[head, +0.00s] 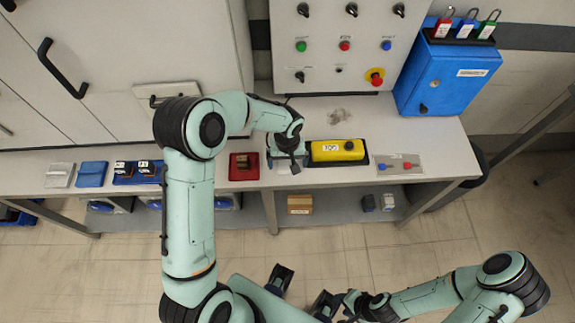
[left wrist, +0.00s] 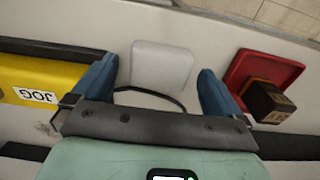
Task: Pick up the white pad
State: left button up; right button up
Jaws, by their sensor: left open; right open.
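The white pad (left wrist: 161,66) lies on the bench between the yellow JOG box and the red tray. In the left wrist view it shows between and beyond the two blue fingers of my left gripper (left wrist: 157,70), which is open and empty. In the head view my left gripper (head: 287,160) is over the bench and hides most of the pad's place. A thin dark curved line runs between the fingers on the near side of the pad. My right gripper (head: 347,303) is low in the head view, away from the bench; its fingers are hard to make out.
The yellow box (head: 337,151) and the red tray (head: 244,167) with a brown block (left wrist: 268,101) flank the pad. A grey plate (head: 399,164) lies further right. A control panel (head: 345,45) and a blue cabinet (head: 440,78) stand behind.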

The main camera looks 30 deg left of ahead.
aim_at(287, 164)
pick_arm(q)
jog(key=shift+f, duration=0.2)
jog(key=c, duration=1.1)
jog(key=shift+r, duration=0.1)
notch_tip(287, 164, up, 20)
jog(key=shift+f+p, duration=0.1)
jog(key=shift+p, duration=0.65)
jog(key=o, duration=0.5)
jog(key=c, duration=0.4)
